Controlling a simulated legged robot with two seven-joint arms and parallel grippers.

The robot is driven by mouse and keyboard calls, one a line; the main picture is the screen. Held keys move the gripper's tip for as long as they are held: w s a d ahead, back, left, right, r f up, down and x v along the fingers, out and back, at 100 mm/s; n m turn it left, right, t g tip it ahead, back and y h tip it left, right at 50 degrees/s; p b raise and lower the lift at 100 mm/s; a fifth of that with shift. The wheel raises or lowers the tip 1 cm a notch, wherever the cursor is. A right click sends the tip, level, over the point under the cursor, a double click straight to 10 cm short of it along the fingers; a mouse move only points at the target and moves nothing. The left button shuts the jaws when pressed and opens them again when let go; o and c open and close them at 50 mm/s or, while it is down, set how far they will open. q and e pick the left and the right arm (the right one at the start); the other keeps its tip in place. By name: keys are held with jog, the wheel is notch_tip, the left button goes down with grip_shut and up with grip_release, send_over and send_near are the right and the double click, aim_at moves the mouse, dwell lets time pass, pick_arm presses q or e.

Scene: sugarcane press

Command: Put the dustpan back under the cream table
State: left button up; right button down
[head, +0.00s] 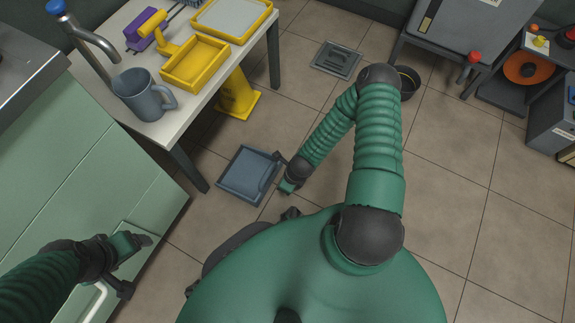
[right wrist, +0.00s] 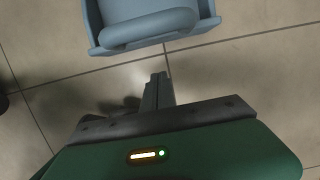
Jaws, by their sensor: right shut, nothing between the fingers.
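The blue-grey dustpan (head: 245,176) lies on the tiled floor, beside the near leg of the cream table (head: 185,125) and mostly out from under its top. My right gripper (head: 287,187) is low by the dustpan's right side. In the right wrist view its fingers (right wrist: 158,88) are closed together and empty, with a gap of floor between them and the dustpan (right wrist: 150,12). My left gripper (head: 144,241) is in front of the green cabinet at the left, away from the dustpan; its finger opening is not clear.
A yellow floor sign (head: 238,97) stands under the table. A blue-grey mug (head: 143,95), yellow trays (head: 195,64) and a tap are above. The green cabinet (head: 90,190) borders the left. A floor drain (head: 336,59) lies beyond.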

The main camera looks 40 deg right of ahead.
jog(key=b+x, duration=0.1)
jog(key=x, duration=0.1)
jog(key=shift+w+f, duration=0.15)
jog(key=shift+f, duration=0.2)
jog(key=w, duration=0.1)
jog(key=b, duration=0.1)
jog(key=w+a, duration=0.1)
jog(key=shift+w+r, duration=0.3)
jog(key=shift+r, duration=0.05)
jog(key=shift+w+a+r+b, duration=0.2)
jog(key=shift+w+a+b, duration=0.05)
jog(key=shift+w+b, duration=0.1)
pick_arm(q)
jog(key=x, duration=0.3)
jog(key=shift+s+f, duration=0.35)
jog(key=shift+f, duration=0.1)
